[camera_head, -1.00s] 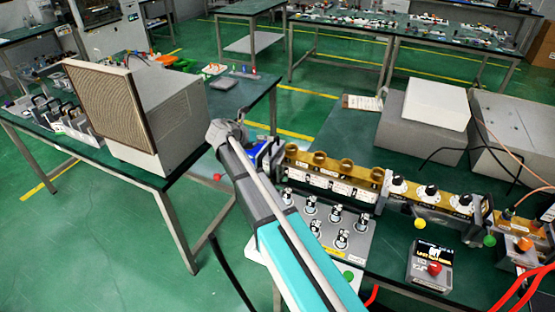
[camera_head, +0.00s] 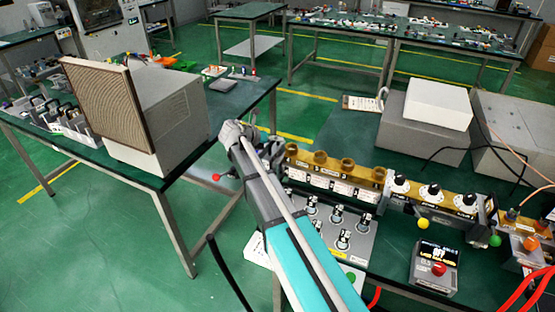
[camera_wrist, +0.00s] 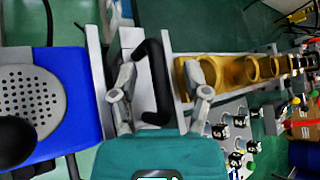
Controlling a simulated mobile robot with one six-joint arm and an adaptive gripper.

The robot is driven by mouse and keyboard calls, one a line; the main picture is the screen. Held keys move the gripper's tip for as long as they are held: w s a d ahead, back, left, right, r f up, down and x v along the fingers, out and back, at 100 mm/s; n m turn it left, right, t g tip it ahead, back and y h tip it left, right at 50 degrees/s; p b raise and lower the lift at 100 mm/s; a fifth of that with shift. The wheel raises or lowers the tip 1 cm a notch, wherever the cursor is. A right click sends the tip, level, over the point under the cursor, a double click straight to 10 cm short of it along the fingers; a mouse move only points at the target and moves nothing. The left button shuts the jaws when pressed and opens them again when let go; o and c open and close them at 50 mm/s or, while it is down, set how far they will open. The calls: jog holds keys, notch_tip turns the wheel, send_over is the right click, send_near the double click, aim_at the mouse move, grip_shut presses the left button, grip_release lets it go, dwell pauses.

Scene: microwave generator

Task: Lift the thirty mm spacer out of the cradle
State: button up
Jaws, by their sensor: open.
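In the wrist view, a thick black handle (camera_wrist: 158,84) stands on a pale metal piece held between grey plates. It looks like a spacer seated in its cradle (camera_wrist: 95,75); I cannot read its size. My gripper (camera_wrist: 160,75) is open, with one finger on each side of the handle. A gap shows beside the handle; whether a finger touches it I cannot tell. The lower part of the spacer is hidden. In the head view, my arm covers most of this spot, at the left end of the brass row.
A row of brass rings (camera_head: 334,170) runs right from the cradle, with metal knobs (camera_head: 336,214) in front. A blue panel with a perforated grey plate (camera_wrist: 35,100) lies left in the wrist view. More handled pieces (camera_head: 62,118) stand on the left table.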

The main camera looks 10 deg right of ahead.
grip_shut()
jog(key=shift+r, duration=0.15)
dwell(0.6)
notch_tip(320, 180, up, 3)
jog(key=p, duration=0.3)
jog(key=s+d+p+v, duration=0.1)
jog(key=p+v, duration=0.4)
jog(key=v, duration=0.3)
jog(key=s+d+r+p+v, duration=0.1)
jog(key=s+p+v, duration=0.1)
jog(key=p+v, duration=0.3)
jog(key=v, duration=0.3)
jog(key=shift+a+r, duration=0.25)
jog(key=shift+r, duration=0.05)
dwell(0.3)
